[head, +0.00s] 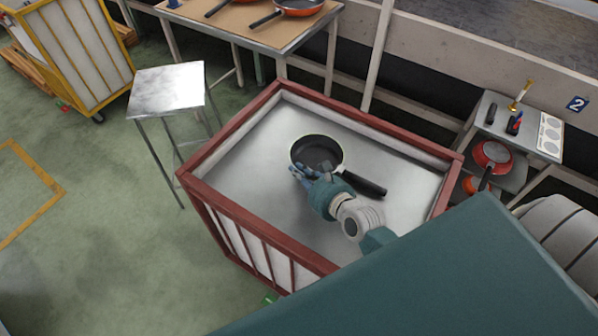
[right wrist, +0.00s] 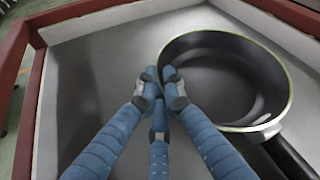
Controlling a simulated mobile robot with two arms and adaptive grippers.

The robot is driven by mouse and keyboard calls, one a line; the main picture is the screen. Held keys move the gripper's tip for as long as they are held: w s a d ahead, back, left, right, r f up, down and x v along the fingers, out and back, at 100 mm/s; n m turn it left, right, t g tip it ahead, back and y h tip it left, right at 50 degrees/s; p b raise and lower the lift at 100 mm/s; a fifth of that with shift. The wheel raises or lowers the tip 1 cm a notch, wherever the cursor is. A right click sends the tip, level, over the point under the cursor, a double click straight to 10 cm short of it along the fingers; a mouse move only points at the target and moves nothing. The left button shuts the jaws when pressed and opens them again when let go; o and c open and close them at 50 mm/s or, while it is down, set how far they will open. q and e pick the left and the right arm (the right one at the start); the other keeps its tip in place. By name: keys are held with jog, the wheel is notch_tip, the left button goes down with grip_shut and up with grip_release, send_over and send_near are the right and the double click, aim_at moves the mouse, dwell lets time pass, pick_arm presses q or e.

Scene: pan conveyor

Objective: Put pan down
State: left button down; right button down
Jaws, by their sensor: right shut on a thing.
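A black frying pan with a pale green rim (head: 318,150) is inside the red-framed bin (head: 232,127), over its grey metal floor. Its black handle points to the lower right. My right gripper (head: 303,172) is at the pan's near left edge. In the right wrist view, the blue fingers (right wrist: 160,80) are closed at the left side wall of the pan (right wrist: 232,75). The pan looks level and very low; I cannot tell whether its base touches the floor. My left gripper is not in view.
A small metal stool (head: 167,88) stands left of the bin. A table (head: 235,25) with orange pans is behind it. A side stand (head: 488,120) with a red pan (head: 491,154) is at the right. The bin floor left of the pan is clear.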

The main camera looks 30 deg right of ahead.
jog(key=c, duration=2.2)
grip_release()
jog(key=shift+o, duration=0.2)
jog(key=shift+r, duration=0.1)
jog(key=v, duration=1)
jog(key=shift+s, duration=0.3)
jog(key=shift+v, duration=0.75)
